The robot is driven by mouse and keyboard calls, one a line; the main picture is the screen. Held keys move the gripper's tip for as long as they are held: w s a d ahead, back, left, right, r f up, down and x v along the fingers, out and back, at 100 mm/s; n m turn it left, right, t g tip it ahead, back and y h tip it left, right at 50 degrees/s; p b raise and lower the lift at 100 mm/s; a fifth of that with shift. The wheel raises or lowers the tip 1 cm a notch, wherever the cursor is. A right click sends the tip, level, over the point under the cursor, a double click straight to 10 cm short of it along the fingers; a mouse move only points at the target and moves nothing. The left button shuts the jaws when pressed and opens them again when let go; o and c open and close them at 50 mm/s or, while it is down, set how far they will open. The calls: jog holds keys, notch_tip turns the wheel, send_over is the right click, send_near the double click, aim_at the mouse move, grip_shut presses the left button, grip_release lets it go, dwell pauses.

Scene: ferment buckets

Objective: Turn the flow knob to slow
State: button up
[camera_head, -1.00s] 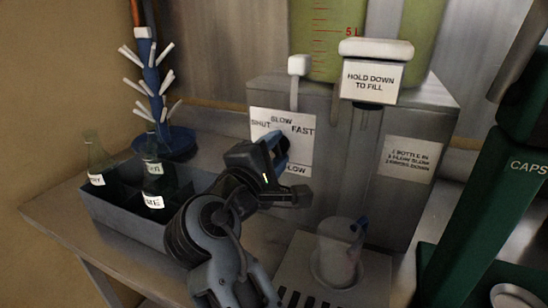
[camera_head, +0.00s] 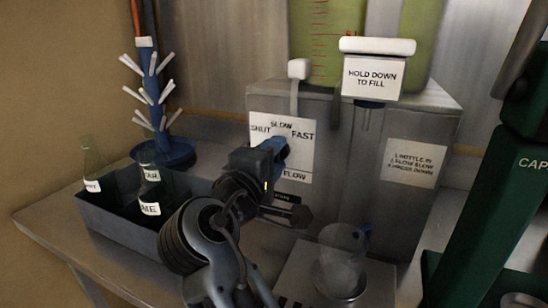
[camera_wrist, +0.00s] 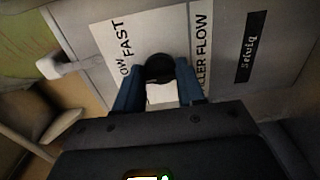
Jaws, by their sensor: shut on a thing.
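The dark round flow knob (camera_wrist: 158,68) sits on a white card (camera_wrist: 108,40) lettered SLOW, FAST and FLOW. The same card (camera_head: 302,160) shows on the front of the grey filler box in the head view, with SHUT at left, SLOW at top and FAST at right. My gripper (camera_wrist: 157,74) has its blue fingers on either side of the knob, shut on it. In the head view my gripper (camera_head: 275,152) covers the knob and part of the card. The knob's pointing direction cannot be told.
A white lever (camera_head: 299,69) rises left of the HOLD DOWN TO FILL sign (camera_head: 373,79). A clear jug (camera_head: 342,262) stands below on the drip tray (camera_head: 295,270). A dark crate (camera_head: 112,221) with bottles is at left, before a blue bottle tree (camera_head: 158,85). A green capper (camera_head: 497,200) is at right.

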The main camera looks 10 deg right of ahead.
jog(key=o, duration=1)
jog(key=shift+o, duration=0.2)
jog(key=v, duration=0.7)
jog(key=shift+s+a+b, duration=0.2)
jog(key=shift+s+b, duration=0.1)
jog(key=shift+s, duration=0.05)
